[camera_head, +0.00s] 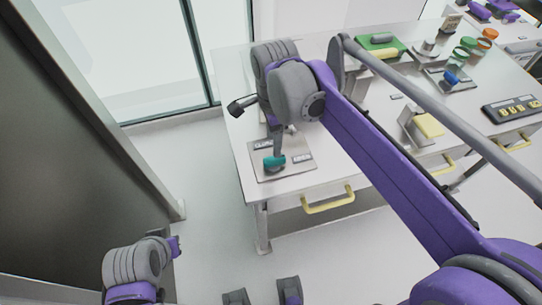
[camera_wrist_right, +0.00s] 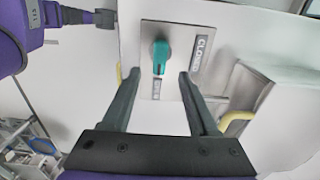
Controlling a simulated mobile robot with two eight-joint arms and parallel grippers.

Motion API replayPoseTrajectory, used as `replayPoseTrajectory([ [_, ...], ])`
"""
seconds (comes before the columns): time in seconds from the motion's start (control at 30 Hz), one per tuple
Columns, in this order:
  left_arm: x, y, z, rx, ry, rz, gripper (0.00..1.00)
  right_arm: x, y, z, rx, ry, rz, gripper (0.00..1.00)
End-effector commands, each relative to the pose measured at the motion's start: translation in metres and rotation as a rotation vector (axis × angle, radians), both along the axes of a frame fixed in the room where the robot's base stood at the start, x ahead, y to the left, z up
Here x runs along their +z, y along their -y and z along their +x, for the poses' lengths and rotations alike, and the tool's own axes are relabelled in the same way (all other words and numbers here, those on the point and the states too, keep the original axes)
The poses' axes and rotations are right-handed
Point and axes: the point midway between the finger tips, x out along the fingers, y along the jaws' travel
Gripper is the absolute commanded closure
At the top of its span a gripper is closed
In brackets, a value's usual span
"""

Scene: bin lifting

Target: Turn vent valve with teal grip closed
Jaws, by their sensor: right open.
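The vent valve's teal grip (camera_head: 274,162) sits on a grey metal plate (camera_head: 262,176) at the table's near left corner. The teal grip (camera_wrist_right: 160,57) also shows in the right wrist view, upright in the picture and pointing at a small label below it. A label reading CLOSED (camera_wrist_right: 202,52) is to its right. My right gripper (camera_wrist_right: 160,75) is open, with its fingertips on either side of the lower end of the grip and a visible gap on each side. In the head view the right gripper (camera_head: 279,142) comes down above the valve. My left gripper is not clearly in view.
The table (camera_head: 227,82) also holds a yellow block on a metal stand (camera_head: 429,125), a blue-handled valve (camera_head: 452,77), a green tray (camera_head: 381,44) and a dark switch box (camera_head: 511,109). Yellow handles (camera_head: 328,200) stick out at the front. A dark panel stands at the left.

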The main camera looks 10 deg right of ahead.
Motion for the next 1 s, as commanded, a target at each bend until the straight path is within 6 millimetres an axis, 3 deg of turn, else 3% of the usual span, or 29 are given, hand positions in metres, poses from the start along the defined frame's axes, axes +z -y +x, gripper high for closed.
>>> replayPoseTrajectory([
  [0.2, -0.005, 0.000, -0.001, 0.000, -0.002, 0.000, 1.00, -0.045, 0.000, 0.000, 0.000, 0.000, 0.000, 0.40],
  [0.4, -0.008, 0.000, -0.001, 0.000, -0.003, 0.000, 1.00, -0.070, 0.000, 0.000, 0.001, 0.000, 0.000, 0.40],
  [0.8, -0.008, 0.000, -0.002, 0.000, -0.003, 0.000, 1.00, -0.078, 0.000, 0.000, 0.002, 0.001, 0.000, 0.40],
  [1.0, -0.009, 0.000, -0.002, 0.000, -0.003, 0.000, 1.00, -0.078, 0.000, 0.000, 0.002, 0.001, 0.000, 0.74],
])
